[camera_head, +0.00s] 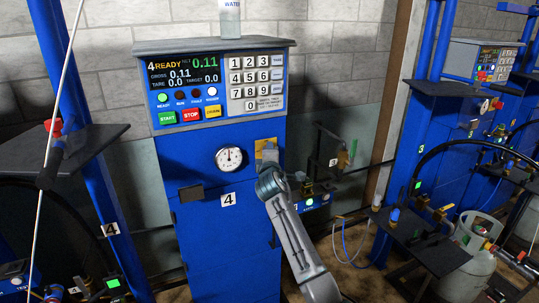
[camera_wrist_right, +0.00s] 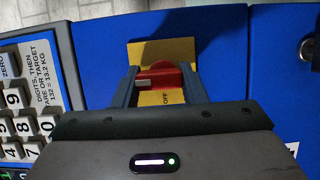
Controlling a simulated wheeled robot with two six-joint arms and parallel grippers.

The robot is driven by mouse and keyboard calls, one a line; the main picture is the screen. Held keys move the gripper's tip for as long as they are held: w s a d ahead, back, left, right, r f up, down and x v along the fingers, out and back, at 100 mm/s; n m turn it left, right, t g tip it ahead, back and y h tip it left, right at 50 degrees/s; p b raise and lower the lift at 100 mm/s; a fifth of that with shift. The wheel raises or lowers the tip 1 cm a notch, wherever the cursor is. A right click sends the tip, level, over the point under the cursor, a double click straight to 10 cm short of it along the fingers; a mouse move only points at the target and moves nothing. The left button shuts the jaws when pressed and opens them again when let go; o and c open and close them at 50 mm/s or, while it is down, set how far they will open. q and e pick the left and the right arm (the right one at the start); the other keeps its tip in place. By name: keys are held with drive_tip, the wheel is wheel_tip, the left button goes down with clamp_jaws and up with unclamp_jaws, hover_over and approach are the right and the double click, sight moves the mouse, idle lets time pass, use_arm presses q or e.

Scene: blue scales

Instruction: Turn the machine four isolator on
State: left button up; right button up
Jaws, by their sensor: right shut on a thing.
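The machine four isolator has a red knob (camera_wrist_right: 166,77) on a yellow plate (camera_wrist_right: 160,49). The word OFF shows on the plate on the near side of the knob in the wrist view. A pale mark lies on the knob's left part there. In the head view the yellow plate (camera_head: 267,147) sits on the upper right of the blue machine 4 cabinet (camera_head: 222,255), partly hidden by my right gripper (camera_head: 268,170). My right gripper (camera_wrist_right: 160,86) has a finger on each side of the red knob and is shut on it. My left gripper is not in view.
The display (camera_head: 186,71) reads 4 READY and the green READY lamp is lit. A keypad (camera_head: 257,82), the START, STOP and third buttons (camera_head: 190,115), and a round gauge (camera_head: 229,158) are close by. A hose and bracket (camera_head: 330,155) stand right of the cabinet.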

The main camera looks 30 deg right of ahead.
drive_tip(key=o, duration=1)
drive_tip(key=shift+s, duration=0.1)
drive_tip(key=shift+s+a+f, duration=0.15)
drive_tip(key=shift+s, duration=0.1)
drive_tip(key=b+v, duration=0.3)
drive_tip(key=v, duration=0.7)
